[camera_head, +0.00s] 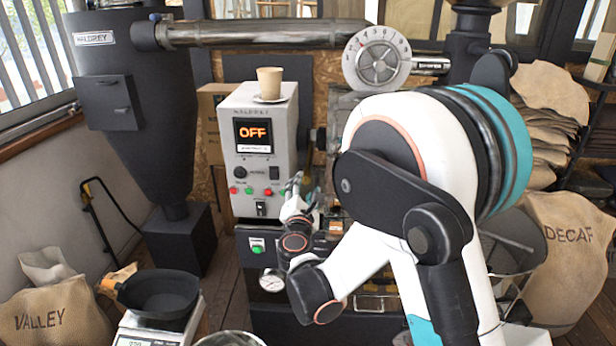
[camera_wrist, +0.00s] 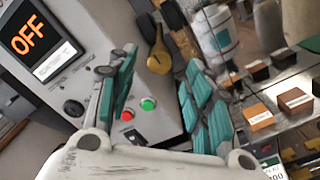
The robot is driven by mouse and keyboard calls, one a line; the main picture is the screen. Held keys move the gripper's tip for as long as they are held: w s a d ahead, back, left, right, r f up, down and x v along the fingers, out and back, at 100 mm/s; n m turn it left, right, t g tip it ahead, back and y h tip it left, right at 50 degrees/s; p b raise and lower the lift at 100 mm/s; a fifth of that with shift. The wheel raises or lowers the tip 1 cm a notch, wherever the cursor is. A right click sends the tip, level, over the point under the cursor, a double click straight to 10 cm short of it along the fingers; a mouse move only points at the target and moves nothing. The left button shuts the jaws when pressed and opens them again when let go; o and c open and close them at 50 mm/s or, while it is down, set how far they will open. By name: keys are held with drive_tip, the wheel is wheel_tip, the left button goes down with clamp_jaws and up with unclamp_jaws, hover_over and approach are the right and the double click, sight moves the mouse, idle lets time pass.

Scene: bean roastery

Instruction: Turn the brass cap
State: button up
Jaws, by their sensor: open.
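A brass-coloured round piece (camera_wrist: 159,63), likely the brass cap, shows in the wrist view with a dark grip-like part (camera_wrist: 148,28) above it. It sits beside the right-hand side of the grey control box (camera_wrist: 85,30). I cannot pick it out in the head view, where my arm covers that area. My gripper (camera_wrist: 160,68) is open, its teal-padded fingers on either side of the brass piece in the picture. I cannot tell how far beyond the fingertips it is; no contact shows. In the head view my gripper (camera_head: 306,190) is in front of the control box's lower right.
The control box's screen (camera_head: 253,134) reads OFF, with a paper cup (camera_head: 269,82) on top. Red and green buttons (camera_wrist: 148,104) are close to my fingers. Small sample blocks (camera_wrist: 295,100) lie on a shelf at right. A black pan (camera_head: 160,294) stands on a scale at left.

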sight(307, 170)
drive_tip(key=w+b, duration=0.1)
drive_tip(key=w, duration=0.8)
drive_tip(key=shift+w+d+b, duration=0.15)
drive_tip(key=shift+w+b, duration=0.15)
drive_tip(key=shift+w, duration=0.05)
clamp_jaws()
